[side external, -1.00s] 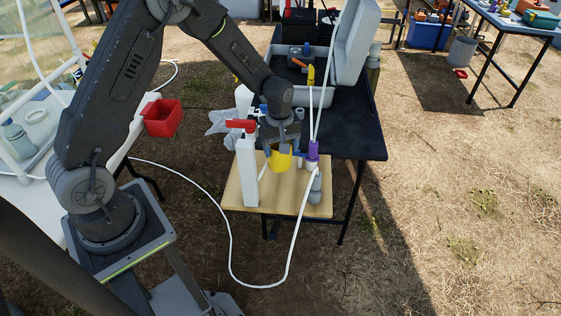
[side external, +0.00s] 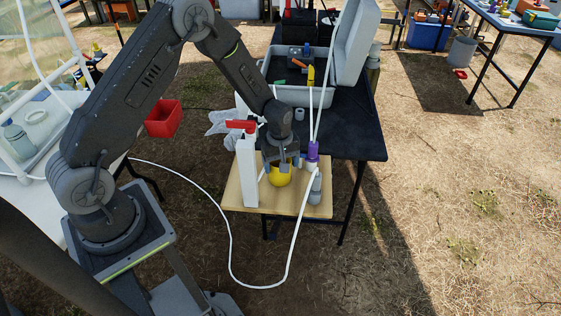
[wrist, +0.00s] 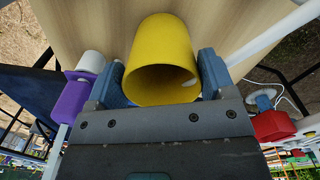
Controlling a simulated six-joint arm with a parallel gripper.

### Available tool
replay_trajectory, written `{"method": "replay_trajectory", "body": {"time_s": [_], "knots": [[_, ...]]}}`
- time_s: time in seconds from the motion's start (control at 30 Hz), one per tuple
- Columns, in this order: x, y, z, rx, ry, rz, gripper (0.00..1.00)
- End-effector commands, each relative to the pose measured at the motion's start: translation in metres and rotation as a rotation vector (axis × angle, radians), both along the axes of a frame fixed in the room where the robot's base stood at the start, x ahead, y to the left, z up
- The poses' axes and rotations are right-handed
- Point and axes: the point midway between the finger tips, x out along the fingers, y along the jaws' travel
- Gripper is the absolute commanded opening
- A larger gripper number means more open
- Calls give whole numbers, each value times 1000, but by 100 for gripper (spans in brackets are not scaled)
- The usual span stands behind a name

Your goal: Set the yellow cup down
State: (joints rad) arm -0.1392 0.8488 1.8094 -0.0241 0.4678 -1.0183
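The yellow cup (side external: 279,176) is low over the wooden board (side external: 241,193), at or close to its surface; I cannot tell whether its base touches. In the wrist view the cup (wrist: 163,58) is between the two blue-grey fingers of my gripper (wrist: 163,82). One finger is against each side, and its open rim faces the camera. My gripper (side external: 281,163) points down at the cup and appears shut on it.
A white post with a red handle (side external: 241,125) stands left of the cup. A purple-and-white fitting (side external: 312,150) with white tubes stands close on the right, beside a grey cylinder (side external: 315,187). A black table (side external: 350,135) lies behind. Bare board is at the front.

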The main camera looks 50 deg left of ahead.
Motion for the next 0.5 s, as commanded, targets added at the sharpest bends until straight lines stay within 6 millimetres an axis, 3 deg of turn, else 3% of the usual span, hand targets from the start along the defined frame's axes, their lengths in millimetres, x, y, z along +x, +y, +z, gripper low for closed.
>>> {"method": "replay_trajectory", "body": {"time_s": [0.2,0.5], "knots": [[0,0,0,0,0,0,95],[1,0,8,0,-2,0,95]]}}
